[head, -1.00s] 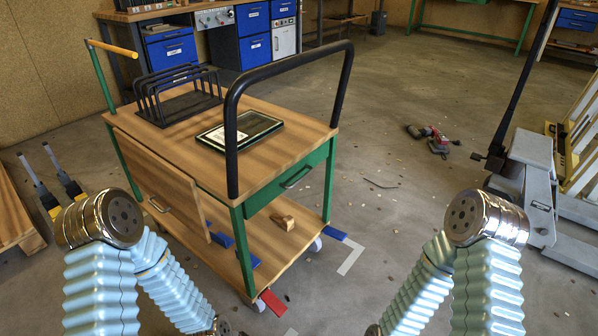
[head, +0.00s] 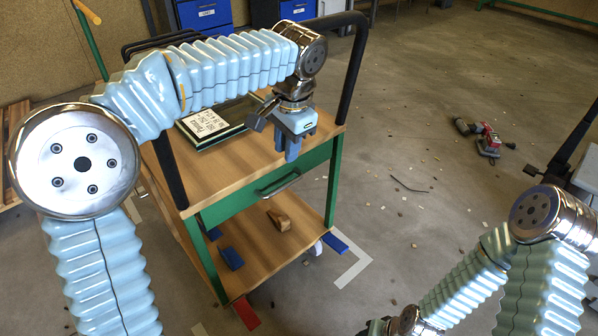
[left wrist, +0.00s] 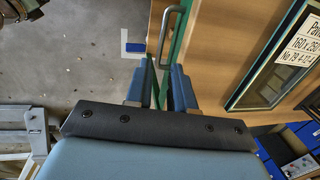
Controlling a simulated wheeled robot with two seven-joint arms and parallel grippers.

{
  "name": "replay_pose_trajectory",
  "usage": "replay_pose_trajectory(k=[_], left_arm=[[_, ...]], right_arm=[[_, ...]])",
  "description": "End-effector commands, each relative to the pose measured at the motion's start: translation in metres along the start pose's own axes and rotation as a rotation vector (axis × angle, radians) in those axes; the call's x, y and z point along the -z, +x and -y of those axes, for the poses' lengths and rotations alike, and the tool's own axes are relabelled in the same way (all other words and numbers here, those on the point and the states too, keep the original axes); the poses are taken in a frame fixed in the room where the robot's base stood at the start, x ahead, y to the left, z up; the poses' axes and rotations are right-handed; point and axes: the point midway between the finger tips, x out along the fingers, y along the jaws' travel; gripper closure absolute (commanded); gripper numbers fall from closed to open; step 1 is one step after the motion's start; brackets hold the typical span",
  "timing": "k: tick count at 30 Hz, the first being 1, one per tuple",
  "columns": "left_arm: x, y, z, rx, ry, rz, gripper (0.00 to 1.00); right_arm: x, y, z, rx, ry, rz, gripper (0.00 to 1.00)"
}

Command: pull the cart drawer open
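The cart's drawer (head: 262,190) has a green front below the wooden cart top (head: 225,172). It looks shut. Its metal bar handle (head: 278,185) is in the middle of the front and also shows in the left wrist view (left wrist: 169,36). My left gripper (head: 287,150) points down over the cart top's front edge, above and to the right of the handle. In the left wrist view its two fingers (left wrist: 160,78) are apart with nothing between them, and the handle lies beyond them without visible contact. My right gripper is out of view; only its arm shows at lower right.
A dark glass frame (head: 237,116) with a white label lies on the cart top. The black push bar (head: 355,70) rises at the cart's right. A wooden block (head: 279,220) rests on the lower shelf. Floor in front of the drawer is mostly open.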

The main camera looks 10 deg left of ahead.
Motion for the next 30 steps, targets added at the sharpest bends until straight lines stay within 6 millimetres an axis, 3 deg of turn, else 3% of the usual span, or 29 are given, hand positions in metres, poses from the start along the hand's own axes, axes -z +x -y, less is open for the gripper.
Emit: replay_pose_trajectory(k=[3,7,21,30], left_arm=[[-0.005,-0.012,0.003,0.014,-0.003,0.005,0.77],[-0.007,-0.003,0.003,0.016,-0.002,0.011,0.77],[-0.007,0.098,0.004,0.014,-0.003,0.011,0.77],[-0.007,0.124,0.005,0.015,-0.002,0.009,0.77]], right_arm=[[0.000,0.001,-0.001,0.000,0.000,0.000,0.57],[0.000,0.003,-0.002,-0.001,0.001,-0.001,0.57],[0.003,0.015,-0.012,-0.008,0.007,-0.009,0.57],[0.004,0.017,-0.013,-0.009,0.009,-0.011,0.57]])
